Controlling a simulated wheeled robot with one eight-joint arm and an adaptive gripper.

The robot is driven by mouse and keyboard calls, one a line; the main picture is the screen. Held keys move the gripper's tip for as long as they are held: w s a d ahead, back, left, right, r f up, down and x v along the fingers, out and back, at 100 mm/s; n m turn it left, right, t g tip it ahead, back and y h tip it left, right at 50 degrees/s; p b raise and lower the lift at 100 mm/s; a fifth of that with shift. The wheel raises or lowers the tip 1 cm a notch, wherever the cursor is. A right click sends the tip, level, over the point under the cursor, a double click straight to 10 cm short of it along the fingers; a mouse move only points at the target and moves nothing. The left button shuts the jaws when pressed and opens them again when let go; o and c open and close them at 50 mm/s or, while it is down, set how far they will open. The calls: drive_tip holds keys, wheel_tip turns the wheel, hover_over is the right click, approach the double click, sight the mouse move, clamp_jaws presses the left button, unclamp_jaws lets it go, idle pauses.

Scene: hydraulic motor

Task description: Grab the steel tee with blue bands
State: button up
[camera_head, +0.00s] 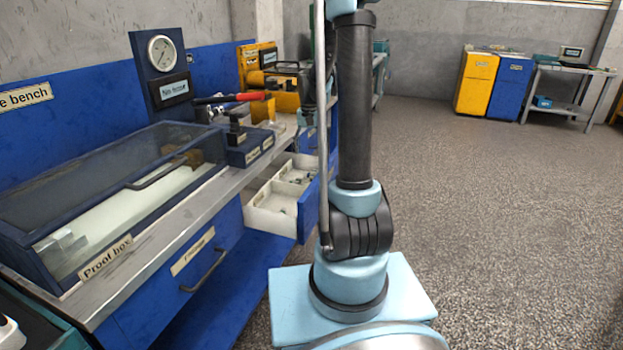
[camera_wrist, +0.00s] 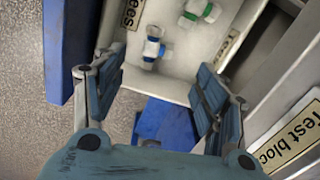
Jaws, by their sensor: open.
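In the wrist view the steel tee with blue bands (camera_wrist: 152,48) lies in a pale drawer tray, just beyond my fingertips and roughly between their lines. My gripper (camera_wrist: 158,74) is open, with nothing between its fingers. A similar steel tee with green bands (camera_wrist: 200,12) lies up and to the right of it, partly near the picture's top edge. The open drawer (camera_head: 270,221) shows in the head view under the bench, with small pieces inside too small to tell apart. My gripper cannot be made out clearly in the head view.
The drawer has a divider and a blue front (camera_head: 309,208). A "Test block" label (camera_wrist: 290,137) lies right of my gripper in the wrist view. The proof box (camera_head: 120,195) stands on the bench at left. The floor (camera_head: 500,220) to the right is clear.

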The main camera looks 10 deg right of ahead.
hover_over(311, 176)
drive_tip(key=w, duration=0.2)
wheel_tip(311, 176, down, 6)
drive_tip(key=shift+a+r, duration=0.1)
drive_tip(key=shift+a, duration=0.05)
drive_tip(key=f, duration=0.4)
drive_tip(key=shift+w+d, duration=0.25)
drive_tip(key=shift+w, duration=0.1)
drive_tip(key=shift+f, duration=0.6)
drive_tip(key=c, duration=1.3)
drive_tip(key=shift+o, duration=0.2)
drive_tip(key=shift+r, duration=0.1)
